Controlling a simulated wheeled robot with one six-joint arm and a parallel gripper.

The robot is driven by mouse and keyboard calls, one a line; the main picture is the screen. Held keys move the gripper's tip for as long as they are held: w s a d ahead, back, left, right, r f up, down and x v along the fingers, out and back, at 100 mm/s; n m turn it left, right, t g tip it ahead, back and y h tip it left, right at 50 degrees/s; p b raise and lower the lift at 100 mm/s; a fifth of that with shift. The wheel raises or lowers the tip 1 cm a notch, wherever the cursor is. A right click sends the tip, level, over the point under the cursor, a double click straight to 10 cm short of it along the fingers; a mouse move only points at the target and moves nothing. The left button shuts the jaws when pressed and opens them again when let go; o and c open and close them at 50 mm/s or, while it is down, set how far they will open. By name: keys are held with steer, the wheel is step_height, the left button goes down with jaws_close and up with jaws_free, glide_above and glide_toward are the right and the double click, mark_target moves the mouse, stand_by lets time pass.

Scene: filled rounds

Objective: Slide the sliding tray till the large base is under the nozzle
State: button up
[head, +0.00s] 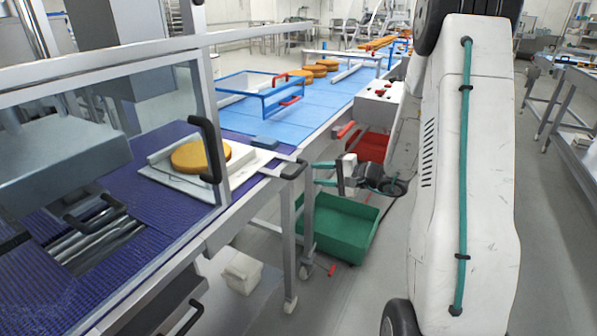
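The sliding tray (163,176) is a pale plate on the purple belt, with an orange-brown round base (200,155) lying on it. My gripper (318,173) has two teal fingers, apart and pointing left, just right of this handle. The gripper looks open and empty; I cannot tell whether a finger touches the handle. A grey machine head (60,150) hangs over the belt at the left, behind a clear guard. I cannot make out a nozzle tip.
The guard frame (205,110) with a black handle stands beside the tray. A blue frame (262,90) and several rounds (301,77) are farther up the blue belt. A green bin (340,230) and red bin (372,147) sit below. The floor at right is partly clear.

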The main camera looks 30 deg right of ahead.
mark_target(299, 168)
steer(key=shift+n, duration=0.4)
steer(key=x, duration=0.7)
steer(key=shift+w+r, duration=0.15)
steer(key=shift+w, duration=0.4)
jaws_close()
